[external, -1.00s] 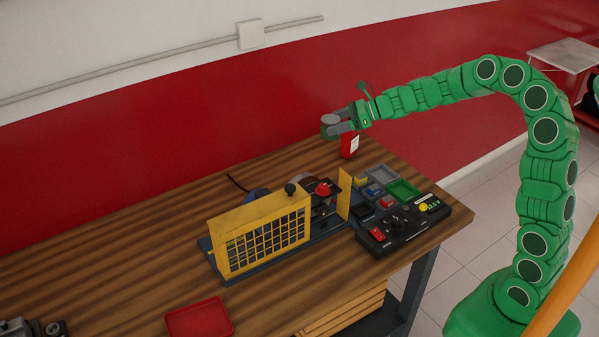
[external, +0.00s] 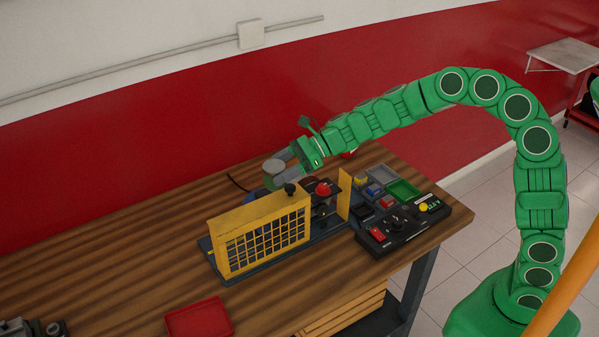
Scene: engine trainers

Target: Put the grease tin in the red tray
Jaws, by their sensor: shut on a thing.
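In the external view, my gripper (external: 283,161) is shut on the grease tin (external: 274,167), a small round tin with a grey top. It holds the tin above the back of the engine trainer, over the far side of the yellow guard. The tin's lower part is hard to make out there. The red tray (external: 199,319) lies empty on the wooden bench near its front edge, to the lower left of my gripper and apart from it.
The engine trainer with its yellow mesh guard (external: 262,235) stands between my gripper and the red tray. A black control box (external: 400,226) and small coloured bins (external: 404,190) are at right. The wooden bench (external: 120,250) is clear left of the trainer.

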